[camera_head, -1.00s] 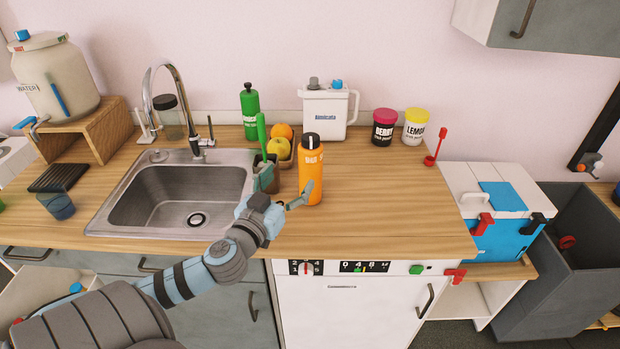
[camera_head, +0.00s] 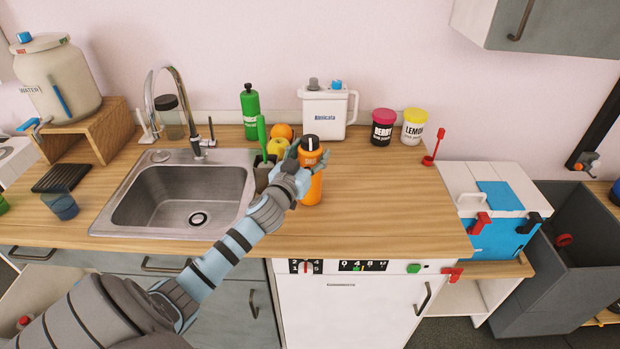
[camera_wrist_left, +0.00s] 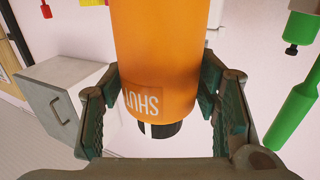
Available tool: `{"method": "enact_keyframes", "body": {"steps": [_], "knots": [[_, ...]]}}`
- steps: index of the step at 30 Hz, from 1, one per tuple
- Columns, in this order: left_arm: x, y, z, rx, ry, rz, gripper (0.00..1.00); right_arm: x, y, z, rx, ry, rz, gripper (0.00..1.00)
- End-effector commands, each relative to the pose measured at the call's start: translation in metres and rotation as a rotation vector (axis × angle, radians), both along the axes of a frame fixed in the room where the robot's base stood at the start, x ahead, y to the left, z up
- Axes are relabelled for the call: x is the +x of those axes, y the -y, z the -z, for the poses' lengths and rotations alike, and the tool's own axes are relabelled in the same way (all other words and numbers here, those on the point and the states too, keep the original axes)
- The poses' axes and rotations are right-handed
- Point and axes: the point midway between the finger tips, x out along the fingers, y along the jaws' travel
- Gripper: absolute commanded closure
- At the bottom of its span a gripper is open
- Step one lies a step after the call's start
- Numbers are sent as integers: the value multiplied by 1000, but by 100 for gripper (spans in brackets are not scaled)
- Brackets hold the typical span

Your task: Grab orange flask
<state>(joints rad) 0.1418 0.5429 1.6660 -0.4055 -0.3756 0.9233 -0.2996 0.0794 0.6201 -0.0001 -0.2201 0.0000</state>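The orange flask (camera_head: 312,187), with a black cap, stands upright on the wooden counter right of the sink. My left gripper (camera_head: 308,163) is at the flask, its fingers on either side of the upper body. In the left wrist view the flask (camera_wrist_left: 158,60) appears upside down between the two green-padded fingers (camera_wrist_left: 160,100). The fingers are spread wide, and pale gaps show between the pads and the flask's lower edges there. Whether the fingertips touch it is hard to tell. Part of the flask is hidden by the gripper in the head view. My right gripper is not in view.
A grey holder with a green-handled brush (camera_head: 262,130) stands close left.

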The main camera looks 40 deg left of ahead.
Motion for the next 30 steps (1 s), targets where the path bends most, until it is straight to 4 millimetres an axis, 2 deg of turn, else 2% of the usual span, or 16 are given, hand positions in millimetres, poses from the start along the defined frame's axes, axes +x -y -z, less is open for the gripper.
{"method": "enact_keyframes", "body": {"steps": [1,9,18,22,26,30], "knots": [[0,0,0,0,0,0,58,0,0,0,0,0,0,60],[0,0,0,0,0,0,100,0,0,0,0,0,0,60],[0,0,-2,1,2,1,100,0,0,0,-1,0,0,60],[0,0,-11,1,4,1,100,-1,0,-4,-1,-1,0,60],[0,0,-35,2,6,2,100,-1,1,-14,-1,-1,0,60],[0,0,-81,3,9,2,100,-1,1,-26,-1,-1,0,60]]}}
